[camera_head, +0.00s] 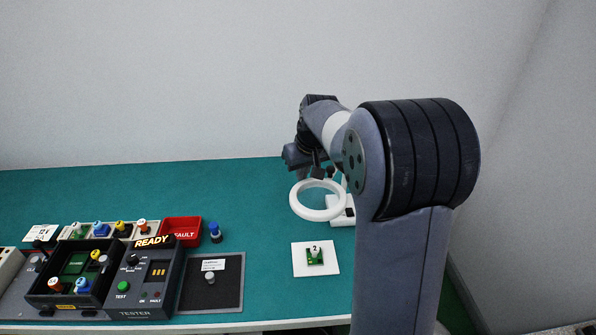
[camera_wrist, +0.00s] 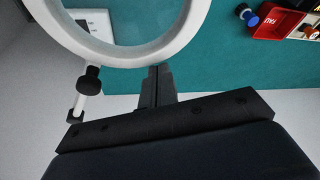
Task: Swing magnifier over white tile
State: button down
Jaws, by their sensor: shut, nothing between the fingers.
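The magnifier is a white ring (camera_head: 318,215) on an arm, behind the white tile (camera_head: 300,269) and not over it in the head view. The tile lies flat on the bench with a small green board marked 2 (camera_head: 315,258) on it. In the wrist view the ring (camera_wrist: 120,54) fills the upper left, and a black knob (camera_wrist: 90,80) on a pale rod shows below it. My gripper (camera_wrist: 157,70) is shut and empty, its tips close to the ring's near rim; I cannot tell if they touch.
A white base block (camera_head: 343,212) stands beside the ring. A dark pad (camera_head: 228,296) with a grey knob, a blue knob (camera_head: 215,232), a red fault bin (camera_head: 181,229) and the tester (camera_head: 140,290) stand to the left. The teal bench between ring and tile is clear.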

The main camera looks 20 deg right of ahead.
jog(key=b+v, duration=0.1)
jog(key=v, duration=0.9)
jog(key=w+a+p+x, duration=0.1)
jog(key=p+x, duration=0.1)
jog(key=x, duration=0.9)
jog(key=shift+w, duration=0.4)
jog(key=shift+r, duration=0.1)
